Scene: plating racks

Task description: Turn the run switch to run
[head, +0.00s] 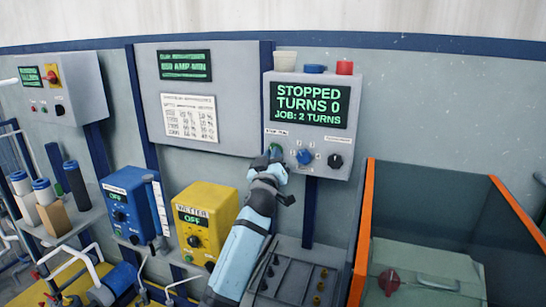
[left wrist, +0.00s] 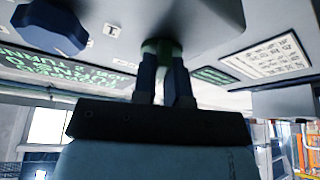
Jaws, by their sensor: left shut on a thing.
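The run switch (left wrist: 160,46) is a green knob on the grey control box (head: 355,120), under a small label that seems to read "STOP RUN". My left gripper (head: 274,155) reaches up to it from below. In the left wrist view its two dark fingers (left wrist: 166,72) are shut on the green knob, hiding much of it. Which way the knob points cannot be made out. The screen (head: 309,103) on the box reads "STOPPED, TURNS 0, JOB: 2 TURNS". My right gripper is not in view.
A blue knob (head: 305,157) and a black knob (head: 335,161) sit right of the switch on the same box. A blue unit (head: 128,205) and a yellow unit (head: 205,222) stand left of my arm. An orange-edged tank (head: 365,225) stands at the right.

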